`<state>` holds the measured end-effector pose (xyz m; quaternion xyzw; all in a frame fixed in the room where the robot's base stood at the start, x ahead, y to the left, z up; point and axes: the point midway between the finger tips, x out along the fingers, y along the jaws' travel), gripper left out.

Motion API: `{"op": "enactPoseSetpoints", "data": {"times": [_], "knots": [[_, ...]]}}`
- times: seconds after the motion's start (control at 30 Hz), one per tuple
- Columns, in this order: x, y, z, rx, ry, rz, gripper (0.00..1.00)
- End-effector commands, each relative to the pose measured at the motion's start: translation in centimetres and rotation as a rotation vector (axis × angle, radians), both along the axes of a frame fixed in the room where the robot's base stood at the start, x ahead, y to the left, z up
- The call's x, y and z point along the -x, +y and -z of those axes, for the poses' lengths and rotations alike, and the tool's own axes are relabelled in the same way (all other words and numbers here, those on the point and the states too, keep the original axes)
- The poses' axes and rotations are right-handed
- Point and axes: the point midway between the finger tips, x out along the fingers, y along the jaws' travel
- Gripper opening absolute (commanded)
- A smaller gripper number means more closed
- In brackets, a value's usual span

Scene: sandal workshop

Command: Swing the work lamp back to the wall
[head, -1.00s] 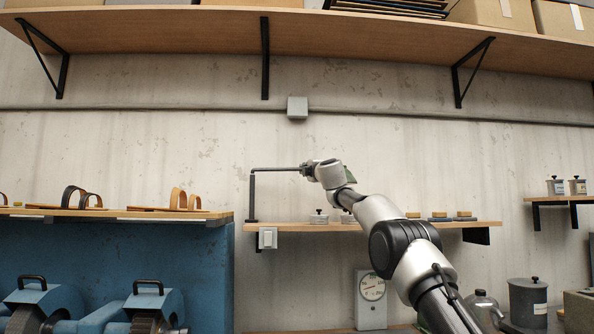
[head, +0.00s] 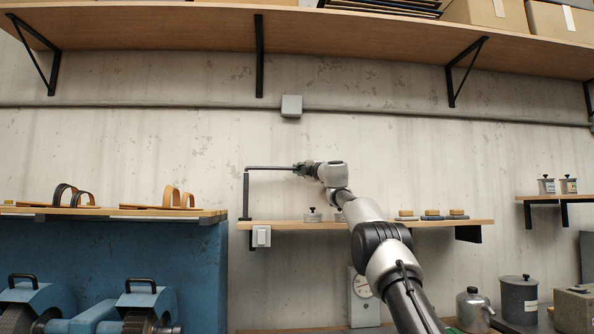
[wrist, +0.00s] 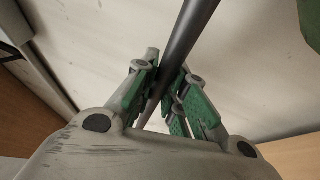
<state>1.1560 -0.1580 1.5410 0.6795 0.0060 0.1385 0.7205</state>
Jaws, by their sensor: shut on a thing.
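The work lamp shows in the head view as a black upright post (head: 246,196) at the left end of the small wall shelf, with a thin dark horizontal arm (head: 270,168) running right from its top. My gripper (head: 298,169) is at the right end of that arm. In the wrist view my gripper (wrist: 158,92) has its green-padded fingers closed around the dark round lamp arm (wrist: 183,38), which runs up and out of the picture. The lamp's shade cannot be made out clearly; a green edge (wrist: 312,22) shows at the top right of the wrist view.
The small shelf (head: 375,225) below holds lidded jars (head: 312,215) and several brushes or blocks (head: 432,214). A long shelf (head: 330,45) with boxes runs above. A left bench (head: 130,214) carries sandal parts.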

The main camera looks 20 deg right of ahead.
Motion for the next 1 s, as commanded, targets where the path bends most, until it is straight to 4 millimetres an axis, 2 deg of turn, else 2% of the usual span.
{"op": "enactPoseSetpoints", "data": {"times": [0.07, 0.1, 0.2, 0.67, 1.0], "knots": [[-0.1, -0.4, 0.1, -0.003, 0.001, 0.009, 0.0], [-0.1, -0.4, 0.1, -0.004, 0.0, 0.008, 0.17], [-0.1, -0.3, 0.1, -0.003, 0.0, 0.007, 0.35], [0.3, 0.0, -0.2, -0.002, -0.001, 0.0, 0.35], [2.9, -0.6, 0.4, -0.004, 0.002, 0.003, 0.35]]}}
